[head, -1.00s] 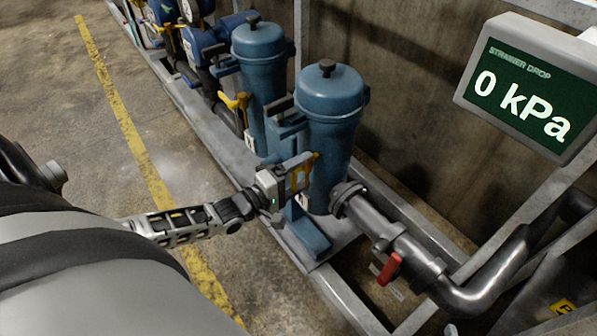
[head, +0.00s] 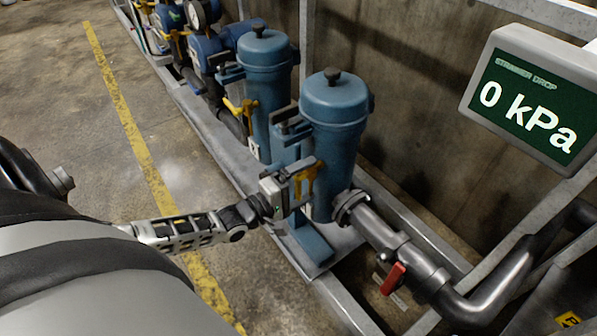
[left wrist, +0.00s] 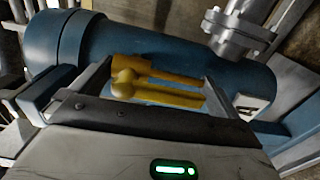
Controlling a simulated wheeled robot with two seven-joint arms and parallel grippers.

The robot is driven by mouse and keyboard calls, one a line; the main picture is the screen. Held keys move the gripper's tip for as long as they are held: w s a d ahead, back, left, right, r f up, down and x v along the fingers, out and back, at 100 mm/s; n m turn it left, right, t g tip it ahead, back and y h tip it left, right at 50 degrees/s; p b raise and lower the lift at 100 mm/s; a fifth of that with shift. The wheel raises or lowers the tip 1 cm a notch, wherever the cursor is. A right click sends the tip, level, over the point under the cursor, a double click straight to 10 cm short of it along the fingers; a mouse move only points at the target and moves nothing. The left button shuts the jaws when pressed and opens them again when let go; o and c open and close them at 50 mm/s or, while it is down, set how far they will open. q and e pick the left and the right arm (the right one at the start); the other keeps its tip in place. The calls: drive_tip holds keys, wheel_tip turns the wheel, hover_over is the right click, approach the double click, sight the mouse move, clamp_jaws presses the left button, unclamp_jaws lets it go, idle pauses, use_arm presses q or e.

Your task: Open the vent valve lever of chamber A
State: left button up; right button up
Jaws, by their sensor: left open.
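Two blue strainer chambers stand side by side, a near one (head: 332,140) and a far one (head: 263,85). The near one has a yellow lever (head: 309,174), and the far one has a yellow lever (head: 240,108) too. My left gripper (head: 301,184) is open at the near chamber's lever. In the left wrist view, the yellow lever (left wrist: 165,92) with a rounded knob lies between the two open fingers, in front of the blue body (left wrist: 150,50). Contact cannot be told. My right gripper is not in view.
A grey pipe (head: 385,235) with a red handle (head: 393,278) runs from the near chamber to the lower right. A display (head: 530,100) reads 0 kPa strainer drop. A metal skid frame (head: 205,130) borders open floor with a yellow line (head: 130,125).

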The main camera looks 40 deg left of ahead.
use_arm(q)
drive_tip(key=p+v, duration=0.1)
drive_tip(key=v, duration=1.5)
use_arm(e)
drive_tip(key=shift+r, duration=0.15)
use_arm(q)
drive_tip(key=shift+d, duration=0.15)
drive_tip(key=w+d+f+m+g, duration=0.15)
drive_tip(key=d+m+g, duration=0.6)
drive_tip(key=d, duration=0.75)
drive_tip(key=s+a+r+m+g+y, duration=0.1)
drive_tip(key=s+r+m+g+y, duration=0.45)
drive_tip(key=s+m, duration=0.3)
drive_tip(key=w+d+r+t+h+p, duration=0.2)
drive_tip(key=w+d+t+h+p, duration=0.1)
drive_tip(key=w+d+t+p, duration=0.2)
drive_tip(key=shift+w+d+r+m+t, duration=0.2)
drive_tip(key=shift+w+d+m+t, duration=0.2)
drive_tip(key=shift+w+d+t, duration=0.3)
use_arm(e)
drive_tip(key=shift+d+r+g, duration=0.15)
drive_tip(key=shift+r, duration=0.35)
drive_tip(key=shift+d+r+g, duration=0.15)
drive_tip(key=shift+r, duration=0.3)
